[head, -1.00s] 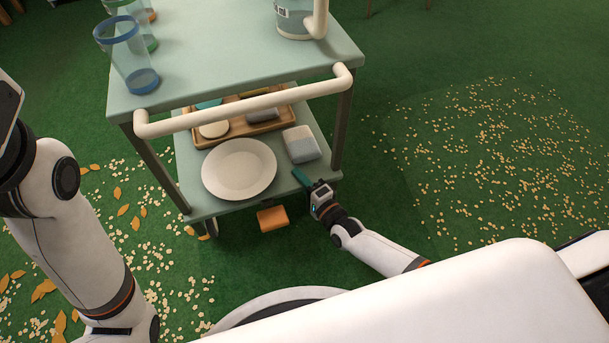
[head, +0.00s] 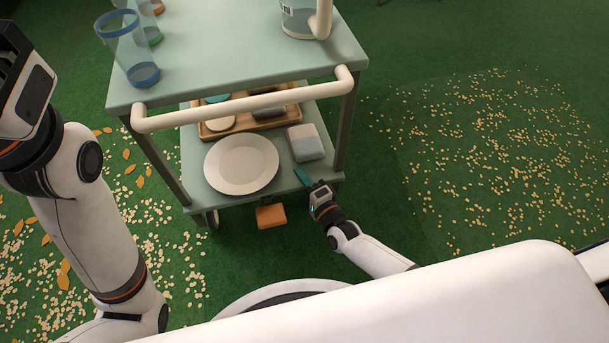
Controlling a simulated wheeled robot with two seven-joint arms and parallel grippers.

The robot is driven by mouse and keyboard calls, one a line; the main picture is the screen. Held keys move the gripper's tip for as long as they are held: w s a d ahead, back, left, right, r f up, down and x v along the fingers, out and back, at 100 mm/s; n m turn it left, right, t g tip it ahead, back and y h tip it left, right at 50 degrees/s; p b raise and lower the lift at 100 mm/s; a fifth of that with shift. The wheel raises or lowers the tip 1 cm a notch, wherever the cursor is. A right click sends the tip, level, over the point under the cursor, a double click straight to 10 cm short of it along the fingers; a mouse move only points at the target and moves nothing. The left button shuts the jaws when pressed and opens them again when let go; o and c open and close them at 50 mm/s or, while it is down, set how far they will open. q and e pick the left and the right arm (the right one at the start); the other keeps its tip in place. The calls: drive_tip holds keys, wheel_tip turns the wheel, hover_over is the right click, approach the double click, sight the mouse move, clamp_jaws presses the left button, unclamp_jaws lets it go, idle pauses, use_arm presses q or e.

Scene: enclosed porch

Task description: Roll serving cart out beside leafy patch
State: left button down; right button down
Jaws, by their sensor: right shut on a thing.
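The pale green serving cart (head: 236,60) stands in front of me, with a cream push bar (head: 240,110) on its near side. My right gripper (head: 308,184) is low at the near right corner of the cart's lower shelf (head: 220,205), shut on a narrow teal piece (head: 302,177). How that piece joins the cart is unclear. The leafy patch (head: 150,225), with orange leaves and pale petals, lies left of the cart, partly behind my left arm.
Blue-rimmed glass (head: 127,50) and a pale jug (head: 303,18) stand on top. A white plate (head: 241,164), grey-white block (head: 306,142) and wooden tray (head: 205,130) sit below. An orange pedal-like piece (head: 271,215) hangs under the shelf. Pale flecks (head: 500,150) cover green floor at right.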

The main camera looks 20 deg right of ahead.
drive_tip(key=shift+s, duration=0.25)
drive_tip(key=c, duration=1.2)
unclamp_jaws()
drive_tip(key=shift+c, duration=0.2)
drive_tip(key=shift+s, duration=0.1)
